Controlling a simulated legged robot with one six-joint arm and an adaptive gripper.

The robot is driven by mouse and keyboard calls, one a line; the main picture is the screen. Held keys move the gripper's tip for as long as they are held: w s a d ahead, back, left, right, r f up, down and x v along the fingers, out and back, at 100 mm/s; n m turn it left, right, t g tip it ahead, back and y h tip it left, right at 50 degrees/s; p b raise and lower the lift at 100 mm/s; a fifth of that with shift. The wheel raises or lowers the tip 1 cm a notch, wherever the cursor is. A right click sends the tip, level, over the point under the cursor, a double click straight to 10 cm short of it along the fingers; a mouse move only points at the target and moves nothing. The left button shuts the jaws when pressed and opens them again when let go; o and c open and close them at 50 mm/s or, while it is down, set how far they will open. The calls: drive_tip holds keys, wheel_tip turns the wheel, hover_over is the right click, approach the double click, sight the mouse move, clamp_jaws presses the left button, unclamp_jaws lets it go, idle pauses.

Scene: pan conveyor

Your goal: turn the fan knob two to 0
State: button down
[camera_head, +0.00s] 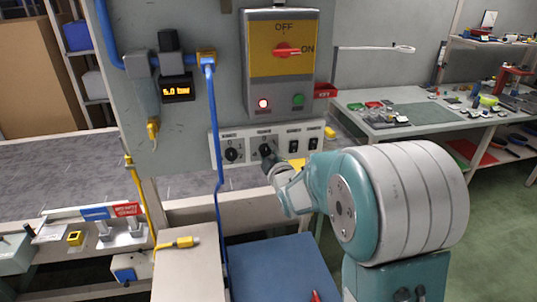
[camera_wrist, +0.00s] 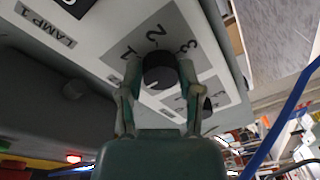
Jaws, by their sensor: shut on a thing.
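The black fan knob (camera_head: 267,150) is the right one of two round knobs on the white control strip (camera_head: 215,147). In the wrist view, the knob (camera_wrist: 160,71) sits between my two fingertips, with the numbers 1, 2 and 3 printed around its far side. My gripper (camera_head: 271,161) is shut on the knob, one finger on each side; it also shows in the wrist view (camera_wrist: 160,80). I cannot tell which number the knob points to. The label above it is too small to read in the head view.
The other knob (camera_head: 232,152) is close on the left, and black rocker switches (camera_head: 303,145) are on the right. A grey box with a red ON/OFF handle (camera_head: 287,50) is above. A blue pipe (camera_head: 216,130) runs down the panel's left side.

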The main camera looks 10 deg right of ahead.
drive_tip(key=shift+a+f, duration=0.1)
drive_tip(key=shift+c, duration=1.3)
unclamp_jaws()
drive_tip(key=shift+w+a, duration=0.1)
drive_tip(key=shift+s, duration=0.5)
drive_tip(key=s+d, duration=0.1)
drive_tip(key=s, duration=1)
